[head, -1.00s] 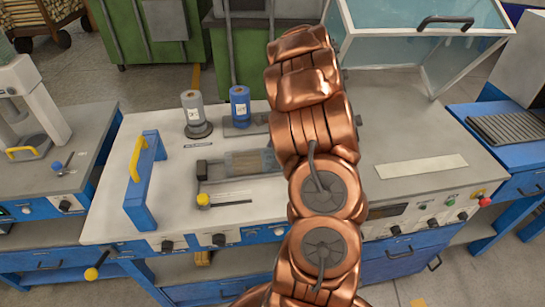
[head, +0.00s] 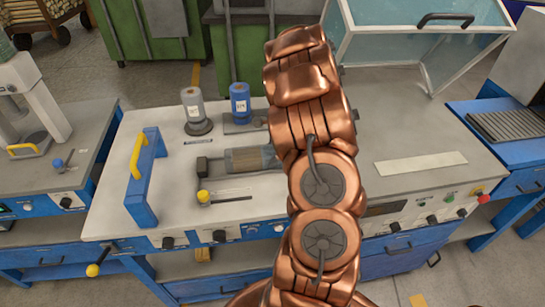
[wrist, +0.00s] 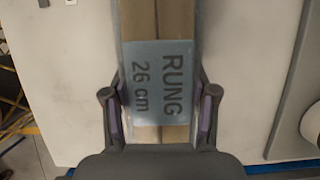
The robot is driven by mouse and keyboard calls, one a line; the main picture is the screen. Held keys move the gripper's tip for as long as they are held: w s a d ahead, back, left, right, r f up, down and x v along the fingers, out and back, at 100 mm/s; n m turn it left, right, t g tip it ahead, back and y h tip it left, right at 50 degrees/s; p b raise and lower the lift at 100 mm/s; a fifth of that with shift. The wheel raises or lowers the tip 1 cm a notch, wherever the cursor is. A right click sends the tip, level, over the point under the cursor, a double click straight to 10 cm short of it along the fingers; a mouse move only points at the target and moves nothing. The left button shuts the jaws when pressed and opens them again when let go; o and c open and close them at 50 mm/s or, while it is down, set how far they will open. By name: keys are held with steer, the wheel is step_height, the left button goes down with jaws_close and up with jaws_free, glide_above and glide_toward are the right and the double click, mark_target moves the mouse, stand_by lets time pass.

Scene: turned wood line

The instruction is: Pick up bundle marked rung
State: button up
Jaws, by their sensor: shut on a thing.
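The bundle marked RUNG 26 cm (wrist: 172,20) is a set of pale brown wood strips with a grey label (wrist: 160,80) across it. My gripper (wrist: 160,98) has one finger on each side of the bundle at the label and is shut on it. I cannot tell how much clearance is under the bundle.
The fixture has a yellow-knobbed lever (head: 203,197). A blue frame with a yellow handle (head: 146,178) stands to the left. An open clear cover (head: 410,50) rises at the back right.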

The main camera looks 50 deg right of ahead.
mark_target(270, 152)
steer(key=c, duration=0.4)
steer(key=shift+r, duration=0.15)
steer(key=shift+c, duration=0.2)
steer(key=shift+r+b, duration=0.8)
steer(key=shift+r, duration=0.5)
steer(key=shift+s+a+r, duration=0.15)
steer(key=shift+r, duration=0.15)
steer(key=s+a+b, duration=0.1)
steer(key=s+a, duration=0.2)
steer(key=a, duration=0.1)
steer(key=s+a+r+b, duration=0.1)
steer(key=s+a+b, duration=0.1)
steer(key=s+a, duration=0.1)
steer(key=s+a+b, duration=0.1)
steer(key=s+a, duration=0.3)
steer(key=a, duration=0.1)
steer(key=shift+r+b, duration=0.25)
steer(key=shift+b, duration=0.05)
